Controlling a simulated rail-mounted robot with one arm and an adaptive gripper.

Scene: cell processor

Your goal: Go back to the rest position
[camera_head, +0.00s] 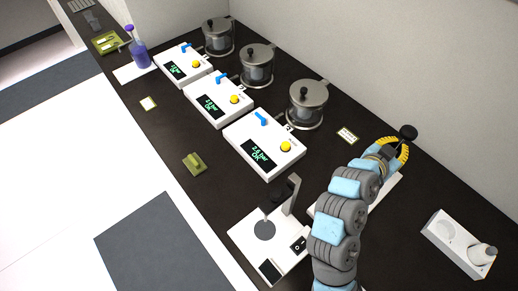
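My arm, in blue and grey segments, reaches up from the bottom right of the head view over the dark bench. Its end, with my gripper (404,138), is at the right, near the back wall. Black and yellow parts show there, but the fingers are too small and covered to tell whether they are open or hold anything. A white flat object (388,192) lies partly hidden behind the arm.
Three white control boxes (262,145) with lidded glass vessels (306,106) stand along the bench. A white stand device (262,248) is left of my arm. A white device (458,243) stands right. A purple bottle (139,54) and green holder (194,163) are farther left.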

